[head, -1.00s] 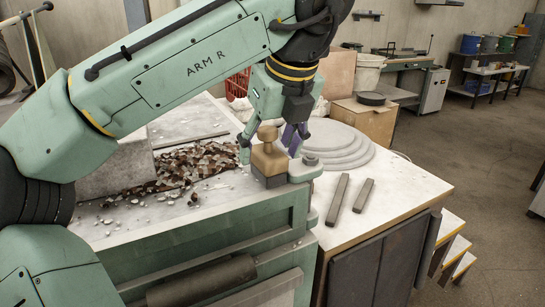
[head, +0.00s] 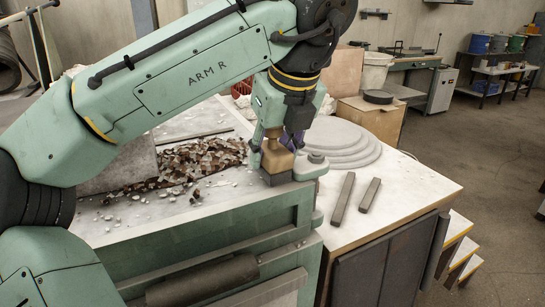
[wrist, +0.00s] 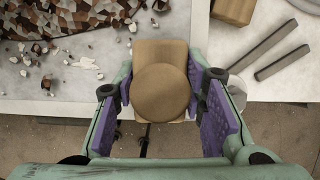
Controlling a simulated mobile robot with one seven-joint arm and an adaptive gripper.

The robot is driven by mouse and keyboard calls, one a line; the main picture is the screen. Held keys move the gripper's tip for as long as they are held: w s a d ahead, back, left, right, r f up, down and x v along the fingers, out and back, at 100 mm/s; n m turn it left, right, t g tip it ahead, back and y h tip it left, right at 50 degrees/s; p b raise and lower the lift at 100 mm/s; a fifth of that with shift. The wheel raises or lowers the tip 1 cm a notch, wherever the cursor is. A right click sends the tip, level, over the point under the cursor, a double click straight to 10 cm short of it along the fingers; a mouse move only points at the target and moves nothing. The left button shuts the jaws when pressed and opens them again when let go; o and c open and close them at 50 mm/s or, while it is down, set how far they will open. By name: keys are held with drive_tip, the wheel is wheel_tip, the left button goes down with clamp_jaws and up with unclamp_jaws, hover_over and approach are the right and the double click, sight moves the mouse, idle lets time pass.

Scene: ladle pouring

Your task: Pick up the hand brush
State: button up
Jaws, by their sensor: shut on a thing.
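The hand brush (head: 277,163) is a wooden block with a round knob on top and a dark lower part. It sits upright at the front corner of the green-sided bench. In the wrist view the brush (wrist: 160,91) shows from above, its round knob in the middle and the block behind it. My gripper (head: 277,145) is down around the brush, shut on it, one finger on either side. The purple finger pads flank the knob in the wrist view (wrist: 162,112). Whether the brush's underside touches the bench is hard to tell.
Brown and pale stone chips (head: 190,160) lie left of the brush beside a grey block. Stacked grey discs (head: 340,143) stand behind it on the right. Two dark bars (head: 343,198) lie on the white top to the right.

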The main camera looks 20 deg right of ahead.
sight(271, 139)
drive_tip(key=c, duration=0.4)
drive_tip(key=shift+r, duration=0.15)
drive_tip(key=shift+r, duration=0.3)
drive_tip(key=r, duration=0.2)
drive_tip(key=shift+s+a+r+b, duration=0.2)
drive_tip(key=shift+s+r+b, duration=0.1)
drive_tip(key=shift+b, duration=0.1)
drive_tip(key=s+a, duration=0.3)
drive_tip(key=s, duration=0.4)
drive_tip(key=s+a+r+p, duration=0.1)
drive_tip(key=s+a, duration=0.2)
drive_tip(key=s, duration=0.3)
drive_tip(key=shift+s+a+r, duration=0.2)
drive_tip(key=shift+s+r, duration=0.05)
drive_tip(key=shift+s, duration=0.15)
